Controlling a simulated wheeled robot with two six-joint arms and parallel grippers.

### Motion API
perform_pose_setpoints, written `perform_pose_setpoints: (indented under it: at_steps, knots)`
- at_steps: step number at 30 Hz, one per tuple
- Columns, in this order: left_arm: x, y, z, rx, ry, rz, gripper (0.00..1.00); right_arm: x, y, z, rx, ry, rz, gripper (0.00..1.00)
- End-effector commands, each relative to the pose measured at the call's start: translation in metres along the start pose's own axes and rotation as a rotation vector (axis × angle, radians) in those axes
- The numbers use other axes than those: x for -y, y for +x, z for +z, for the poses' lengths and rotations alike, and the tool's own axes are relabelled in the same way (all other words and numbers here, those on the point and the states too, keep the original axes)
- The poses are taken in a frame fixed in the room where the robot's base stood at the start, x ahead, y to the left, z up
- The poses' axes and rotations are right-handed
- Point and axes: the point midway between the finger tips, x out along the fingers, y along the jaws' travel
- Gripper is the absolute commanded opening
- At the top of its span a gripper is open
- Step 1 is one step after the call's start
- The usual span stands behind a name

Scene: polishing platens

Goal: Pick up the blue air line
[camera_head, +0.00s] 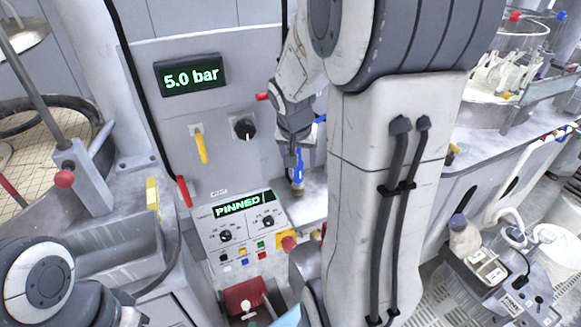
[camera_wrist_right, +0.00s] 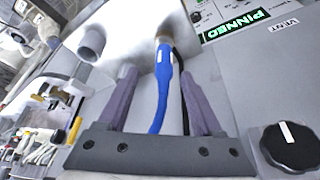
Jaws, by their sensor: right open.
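The blue air line (camera_head: 298,172) hangs upright in front of the grey panel in the head view, with a brass-coloured end at its bottom. My right gripper (camera_head: 293,140) is at its upper part, partly hidden by my own wrist. In the right wrist view the blue line (camera_wrist_right: 162,88) runs between the two purple-grey fingers of the open gripper (camera_wrist_right: 158,75). Gaps show on both sides, so the fingers do not clamp it. Its brass end points away from the gripper. My left arm shows at the lower left of the head view, but its gripper is not visible.
The panel has a "5.0 bar" display (camera_head: 190,75), a yellow lever (camera_head: 201,146) and a black knob (camera_head: 244,128). Below is a control box with a "PINNED" display (camera_head: 245,205). In the wrist view a black knob (camera_wrist_right: 290,147) is close on the right.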

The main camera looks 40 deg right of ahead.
Motion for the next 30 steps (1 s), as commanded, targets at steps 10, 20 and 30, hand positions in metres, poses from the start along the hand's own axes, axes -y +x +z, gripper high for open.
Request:
perform_pose_setpoints:
  at_steps: [10, 20, 30]
  knots:
    - [0.0, -0.005, 0.0, 0.0, 0.001, 0.0, 0.5, 0.003, 0.036, 0.002, 0.005, -0.006, 0.0, 0.67]
    - [-0.001, -0.007, 0.0, 0.0, 0.002, 0.0, 0.5, 0.008, 0.079, 0.002, 0.003, -0.007, -0.001, 0.67]
    - [-0.001, -0.007, 0.0, 0.0, 0.001, 0.0, 0.5, 0.008, 0.082, 0.001, 0.001, -0.006, -0.003, 0.48]
